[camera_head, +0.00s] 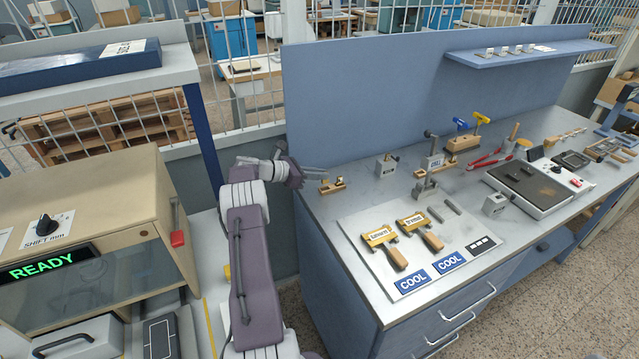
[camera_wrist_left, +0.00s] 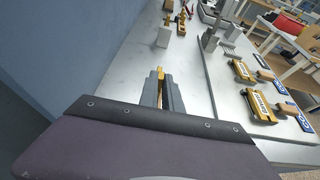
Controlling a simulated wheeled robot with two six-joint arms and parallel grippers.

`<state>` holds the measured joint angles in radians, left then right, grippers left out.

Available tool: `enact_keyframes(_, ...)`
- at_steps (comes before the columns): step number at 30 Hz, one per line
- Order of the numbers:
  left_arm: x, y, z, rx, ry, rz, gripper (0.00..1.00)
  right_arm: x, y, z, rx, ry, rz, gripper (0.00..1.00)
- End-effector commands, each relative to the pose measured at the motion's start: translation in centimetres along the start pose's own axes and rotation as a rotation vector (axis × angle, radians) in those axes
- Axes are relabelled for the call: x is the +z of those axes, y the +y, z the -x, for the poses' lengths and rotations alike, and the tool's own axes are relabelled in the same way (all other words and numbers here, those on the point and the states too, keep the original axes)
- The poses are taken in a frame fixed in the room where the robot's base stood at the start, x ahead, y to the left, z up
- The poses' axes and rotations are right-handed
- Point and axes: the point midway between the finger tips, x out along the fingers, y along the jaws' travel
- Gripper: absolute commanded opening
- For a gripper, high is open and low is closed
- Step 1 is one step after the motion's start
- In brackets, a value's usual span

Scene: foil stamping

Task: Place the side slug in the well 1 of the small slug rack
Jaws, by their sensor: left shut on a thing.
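My left gripper (camera_head: 318,173) is low over the left end of the grey bench, by a small wooden rack (camera_head: 332,187) with brass-coloured pieces on it, which I take for the small slug rack. In the left wrist view the fingers (camera_wrist_left: 161,92) are close together with a narrow yellow brass-coloured piece (camera_wrist_left: 160,74) between their tips. I take this piece for the side slug; the fingers hide most of it. I cannot tell whether it touches the rack, and the wells are too small to make out. My right gripper is not in view.
A grey block (camera_head: 386,166) stands right of the rack, with a small press (camera_head: 432,160) beyond it. A pale mat (camera_head: 385,262) with two wooden-handled tools lies in front. A blue panel (camera_head: 400,85) rises behind the bench. Bare bench surrounds the rack.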

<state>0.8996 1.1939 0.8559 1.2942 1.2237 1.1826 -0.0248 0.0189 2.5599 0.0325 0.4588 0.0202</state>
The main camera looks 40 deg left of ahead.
Motion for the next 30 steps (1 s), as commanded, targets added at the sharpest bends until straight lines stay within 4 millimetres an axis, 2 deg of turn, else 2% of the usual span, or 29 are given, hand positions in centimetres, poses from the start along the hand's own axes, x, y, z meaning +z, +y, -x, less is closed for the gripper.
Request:
enact_keyframes(6, -3.2, 0.0, -1.4, -0.001, 0.0, 0.003, 0.0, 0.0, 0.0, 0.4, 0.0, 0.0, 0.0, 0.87)
enact_keyframes(15, -3.6, 0.0, -1.5, 0.0, 0.0, 0.001, 0.0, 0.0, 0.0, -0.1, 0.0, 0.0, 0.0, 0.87)
enact_keyframes(18, -3.5, 0.0, -1.5, 0.0, 0.0, 0.001, 0.3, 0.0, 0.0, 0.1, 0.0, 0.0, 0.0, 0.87)
enact_keyframes(27, -3.3, 0.0, -1.4, 0.0, 0.0, 0.001, 0.3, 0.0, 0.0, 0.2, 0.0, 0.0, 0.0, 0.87)
enact_keyframes(30, -3.2, 0.1, -0.6, 0.002, 0.0, 0.002, 0.3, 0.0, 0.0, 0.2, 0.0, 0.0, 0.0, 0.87)
